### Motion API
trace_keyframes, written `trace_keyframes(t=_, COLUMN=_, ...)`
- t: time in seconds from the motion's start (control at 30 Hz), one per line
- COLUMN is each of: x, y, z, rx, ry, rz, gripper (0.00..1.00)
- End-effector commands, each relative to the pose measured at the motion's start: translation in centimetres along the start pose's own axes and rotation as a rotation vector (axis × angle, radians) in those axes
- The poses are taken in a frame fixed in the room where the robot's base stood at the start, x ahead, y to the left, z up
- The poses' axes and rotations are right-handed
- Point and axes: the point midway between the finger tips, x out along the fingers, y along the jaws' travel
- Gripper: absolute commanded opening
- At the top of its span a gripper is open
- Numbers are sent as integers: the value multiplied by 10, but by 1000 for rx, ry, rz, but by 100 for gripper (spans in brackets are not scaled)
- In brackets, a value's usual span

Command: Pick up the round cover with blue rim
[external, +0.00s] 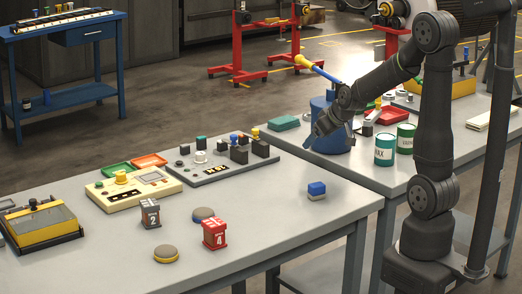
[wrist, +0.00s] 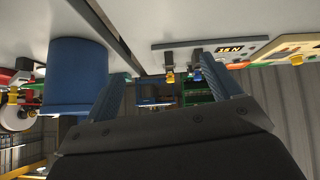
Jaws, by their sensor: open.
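The round cover with blue rim (external: 203,214) lies flat on the near grey table in the external view, just behind the red block marked 4. It has a brownish top. I cannot make it out in the wrist view. A similar round cover with a yellow rim (external: 166,254) lies nearer the front. My gripper (external: 311,140) is raised by the blue bucket, to the right of and well apart from the cover. In the wrist view my gripper (wrist: 162,68) shows two spread fingers with nothing held between them.
The red block (external: 214,234) and a grey block marked 2 (external: 150,213) stand close to the blue-rimmed cover. A blue-topped block (external: 316,190) lies near the table's right edge. The blue bucket (wrist: 75,78) is beside my left finger. Control panels (external: 222,160) line the back; the table's right front is clear.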

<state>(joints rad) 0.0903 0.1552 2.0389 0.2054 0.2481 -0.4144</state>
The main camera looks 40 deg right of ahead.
Motion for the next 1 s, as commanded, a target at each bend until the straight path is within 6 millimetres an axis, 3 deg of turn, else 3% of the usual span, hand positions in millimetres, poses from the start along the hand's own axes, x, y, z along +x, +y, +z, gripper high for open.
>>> trace_keyframes(t=0.27, x=1, y=-2, z=-2, rx=-9, ry=-3, rz=-6, gripper=83)
trace_keyframes(t=0.37, x=7, y=-18, z=-15, rx=-70, ry=-26, rz=-40, gripper=83)
trace_keyframes(t=0.43, x=15, y=-41, z=-32, rx=-161, ry=-58, rz=-89, gripper=83)
trace_keyframes(t=0.57, x=30, y=-107, z=-69, rx=-411, ry=-144, rz=-214, gripper=83)
trace_keyframes(t=0.7, x=35, y=-190, z=-100, rx=-712, ry=-238, rz=-346, gripper=83)
trace_keyframes(t=0.9, x=20, y=-306, z=-119, rx=-1120, ry=-362, rz=-503, gripper=83)
trace_keyframes(t=1.0, x=8, y=-348, z=-120, rx=-1277, ry=-410, rz=-557, gripper=83)
